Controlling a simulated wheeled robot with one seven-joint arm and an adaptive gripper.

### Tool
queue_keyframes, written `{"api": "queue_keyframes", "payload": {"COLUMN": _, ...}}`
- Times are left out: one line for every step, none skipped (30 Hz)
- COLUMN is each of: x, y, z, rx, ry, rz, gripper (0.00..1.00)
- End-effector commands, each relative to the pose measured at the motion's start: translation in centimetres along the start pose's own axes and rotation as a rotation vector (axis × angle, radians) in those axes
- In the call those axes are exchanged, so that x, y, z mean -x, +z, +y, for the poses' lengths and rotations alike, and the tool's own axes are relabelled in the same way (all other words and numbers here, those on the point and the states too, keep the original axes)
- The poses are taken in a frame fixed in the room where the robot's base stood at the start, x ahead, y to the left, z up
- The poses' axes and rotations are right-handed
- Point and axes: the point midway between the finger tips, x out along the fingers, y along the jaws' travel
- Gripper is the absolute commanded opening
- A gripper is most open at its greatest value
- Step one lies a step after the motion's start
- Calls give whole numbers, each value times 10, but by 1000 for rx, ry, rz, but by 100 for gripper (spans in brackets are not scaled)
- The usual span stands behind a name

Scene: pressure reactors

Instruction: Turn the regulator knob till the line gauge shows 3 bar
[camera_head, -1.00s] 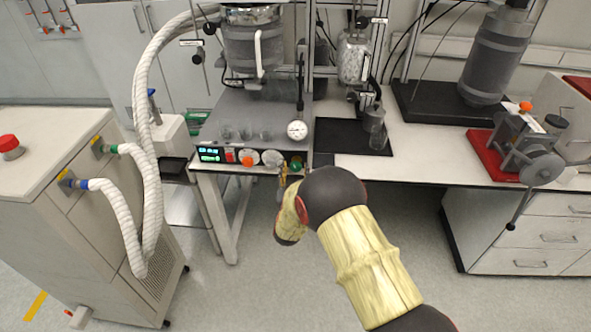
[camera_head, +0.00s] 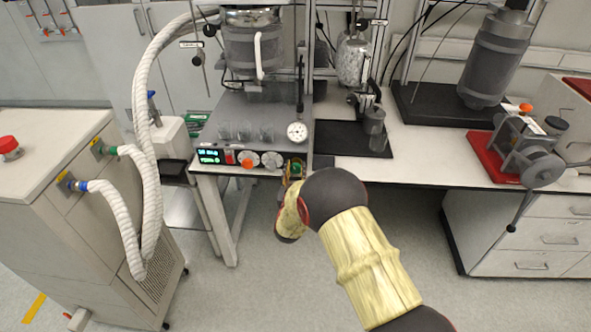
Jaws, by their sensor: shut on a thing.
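The control panel (camera_head: 215,161) is on the front of the grey reactor base. A green knob (camera_head: 296,168) is at its right end, partly hidden by my gripper (camera_head: 293,172). My gripper is small in view and shut on this green knob, which looks like the regulator knob. My yellow-sleeved arm hides part of the gripper. The round white gauge (camera_head: 297,131) stands above the panel's right end, facing me. Its needle is too small to read. Two dials and an orange knob (camera_head: 248,164) sit farther left on the panel.
Several glass beakers (camera_head: 244,131) stand on the reactor base. A cabinet (camera_head: 60,200) with white hoses stands at the left. A bench (camera_head: 430,150) with a red-based device (camera_head: 525,155) is at the right. The floor below the panel is open.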

Motion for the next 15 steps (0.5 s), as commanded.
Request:
{"api": "queue_keyframes", "payload": {"x": 0, "y": 0, "z": 0, "rx": 0, "ry": 0, "rz": 0, "gripper": 19}}
{"api": "queue_keyframes", "payload": {"x": 0, "y": 0, "z": 0, "rx": 0, "ry": 0, "rz": 0, "gripper": 17}}
{"api": "queue_keyframes", "payload": {"x": 0, "y": 0, "z": 0, "rx": 0, "ry": 0, "rz": 0, "gripper": 15}}
{"api": "queue_keyframes", "payload": {"x": 0, "y": 0, "z": 0, "rx": 0, "ry": 0, "rz": 0, "gripper": 13}}
{"api": "queue_keyframes", "payload": {"x": 0, "y": 0, "z": 0, "rx": 0, "ry": 0, "rz": 0, "gripper": 11}}
{"api": "queue_keyframes", "payload": {"x": 0, "y": 0, "z": 0, "rx": 0, "ry": 0, "rz": 0, "gripper": 9}}
{"api": "queue_keyframes", "payload": {"x": 0, "y": 0, "z": 0, "rx": 0, "ry": 0, "rz": 0, "gripper": 7}}
{"api": "queue_keyframes", "payload": {"x": 0, "y": 0, "z": 0, "rx": 0, "ry": 0, "rz": 0, "gripper": 7}}
{"api": "queue_keyframes", "payload": {"x": 0, "y": 0, "z": 0, "rx": 0, "ry": 0, "rz": 0, "gripper": 7}}
{"api": "queue_keyframes", "payload": {"x": 0, "y": 0, "z": 0, "rx": -1, "ry": 0, "rz": 0, "gripper": 7}}
{"api": "queue_keyframes", "payload": {"x": 0, "y": 0, "z": 0, "rx": -3, "ry": 0, "rz": 0, "gripper": 7}}
{"api": "queue_keyframes", "payload": {"x": 0, "y": 0, "z": 0, "rx": -6, "ry": 0, "rz": 0, "gripper": 7}}
{"api": "queue_keyframes", "payload": {"x": 0, "y": 1, "z": 0, "rx": -10, "ry": 0, "rz": 0, "gripper": 7}}
{"api": "queue_keyframes", "payload": {"x": 0, "y": 1, "z": 0, "rx": -16, "ry": 0, "rz": 0, "gripper": 7}}
{"api": "queue_keyframes", "payload": {"x": 0, "y": 1, "z": 0, "rx": -26, "ry": 0, "rz": 0, "gripper": 7}}
